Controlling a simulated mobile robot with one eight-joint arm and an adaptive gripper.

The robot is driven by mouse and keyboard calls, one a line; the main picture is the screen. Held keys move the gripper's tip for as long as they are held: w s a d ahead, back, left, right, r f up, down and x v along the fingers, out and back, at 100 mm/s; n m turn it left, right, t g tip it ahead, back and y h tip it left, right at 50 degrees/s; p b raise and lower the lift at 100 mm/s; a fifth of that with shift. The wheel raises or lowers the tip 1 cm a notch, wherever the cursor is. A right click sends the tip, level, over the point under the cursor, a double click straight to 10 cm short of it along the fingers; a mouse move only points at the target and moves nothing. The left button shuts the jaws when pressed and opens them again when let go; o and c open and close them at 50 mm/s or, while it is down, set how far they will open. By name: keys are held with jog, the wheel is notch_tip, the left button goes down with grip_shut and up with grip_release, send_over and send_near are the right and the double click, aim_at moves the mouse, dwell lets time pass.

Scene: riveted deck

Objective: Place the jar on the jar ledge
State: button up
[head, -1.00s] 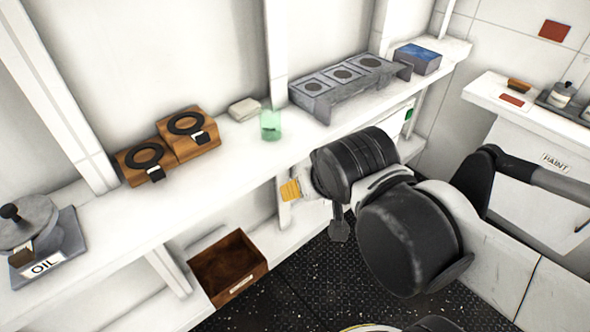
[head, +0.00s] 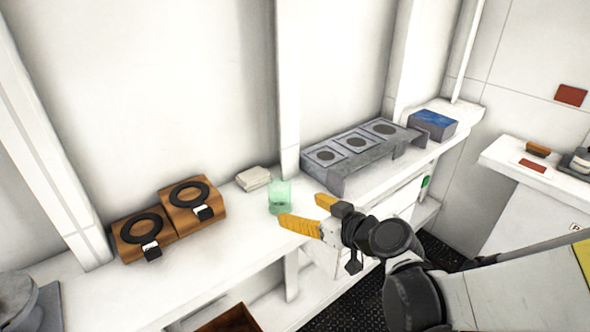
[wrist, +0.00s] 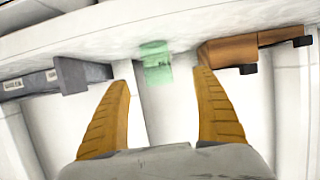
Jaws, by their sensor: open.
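A translucent green jar (head: 280,198) stands upright on the white shelf. In the wrist view the jar (wrist: 156,65) appears ahead of the gap between my yellow fingertips. My gripper (head: 302,211) is open and empty, just in front of the jar on its right side, at the shelf's front edge. The fingers do not look closed around the jar. A grey raised rack (head: 345,183) with three square pads, each with a dark round spot, stands on the shelf right of the jar. I cannot tell for sure whether this is the jar ledge.
Two wooden blocks with black rings (head: 192,205) stand left of the jar. A small pale block (head: 253,178) lies behind it, near a wall post (head: 288,90). A blue-topped box (head: 433,124) is beyond the rack. A brown bin (head: 230,320) sits below the shelf.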

aim_at(284, 201)
jog(key=b+x, duration=0.1)
jog(key=x, duration=0.4)
jog(key=shift+w+a+b, duration=0.1)
jog(key=shift+w+b, duration=0.1)
jog(key=shift+b, duration=0.15)
jog(key=x, duration=0.2)
jog(key=b+x, duration=0.2)
jog(key=x, duration=0.1)
jog(key=shift+w+r, duration=0.3)
jog(key=shift+w, duration=0.3)
jog(key=shift+r, duration=0.1)
jog(key=c, duration=1.4)
jog(key=shift+r+p, duration=1.35)
jog(key=shift+r, duration=0.85)
jog(key=shift+c, duration=0.2)
jog(key=s+d+r+p, duration=0.35)
jog(key=d+r, duration=0.25)
jog(key=d, duration=0.4)
jog(key=s+d+f+m+t+h+b, duration=0.1)
jog(key=s+d+f+m+t+h, duration=0.1)
jog(key=d+f, duration=0.5)
jog(key=shift+s+d+m+h+b, duration=0.3)
jog(key=shift+s+d+m+h, duration=0.4)
jog(key=shift+h, duration=0.2)
